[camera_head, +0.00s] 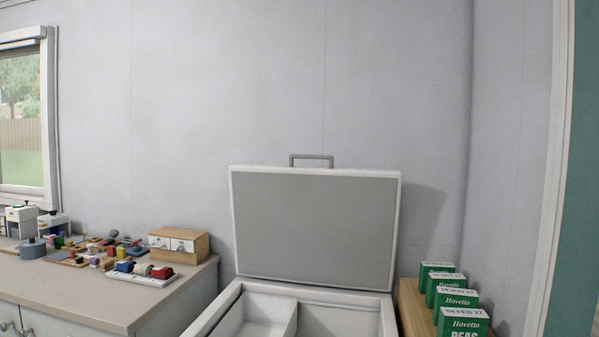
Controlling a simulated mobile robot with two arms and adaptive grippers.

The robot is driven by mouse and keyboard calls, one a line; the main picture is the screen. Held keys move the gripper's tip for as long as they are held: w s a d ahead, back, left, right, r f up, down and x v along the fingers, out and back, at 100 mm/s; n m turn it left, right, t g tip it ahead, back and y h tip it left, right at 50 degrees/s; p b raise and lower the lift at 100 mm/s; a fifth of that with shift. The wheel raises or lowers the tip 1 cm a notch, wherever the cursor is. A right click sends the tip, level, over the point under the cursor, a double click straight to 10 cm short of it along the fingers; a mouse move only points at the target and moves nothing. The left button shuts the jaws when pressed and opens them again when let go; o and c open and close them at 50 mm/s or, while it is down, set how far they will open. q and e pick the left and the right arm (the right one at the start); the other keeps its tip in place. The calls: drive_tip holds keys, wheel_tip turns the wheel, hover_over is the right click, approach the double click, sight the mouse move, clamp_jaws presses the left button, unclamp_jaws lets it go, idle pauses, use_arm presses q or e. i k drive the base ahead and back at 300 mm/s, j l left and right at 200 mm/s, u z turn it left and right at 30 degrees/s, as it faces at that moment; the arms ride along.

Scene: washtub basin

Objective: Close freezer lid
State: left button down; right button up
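The freezer lid (314,228) stands raised, nearly upright, at the back of the freezer near the wall. Its inner face is grey with a white rim, and a grey handle (311,158) sticks up from its top edge. The chest freezer (211,313) is white and open below the lid. Its inside shows a raised step at the left and a deeper part at the right. The front of the freezer is cut off by the lower picture edge. Neither of my grippers is in view.
A counter (130,309) at the left holds a wooden drawer box (190,236), a grey pot (33,248) and several small items. A wooden surface (411,310) right of the freezer holds several green Havetto boxes (463,322). The space above the freezer opening looks clear.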

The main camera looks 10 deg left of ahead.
sight(331, 226)
drive_tip(key=z, duration=0.25)
drive_tip(key=i+j+z, duration=0.1)
drive_tip(key=j+z, duration=0.45)
drive_tip(key=z, duration=0.3)
drive_tip(key=j+z, duration=0.65)
drive_tip(key=z, duration=0.2)
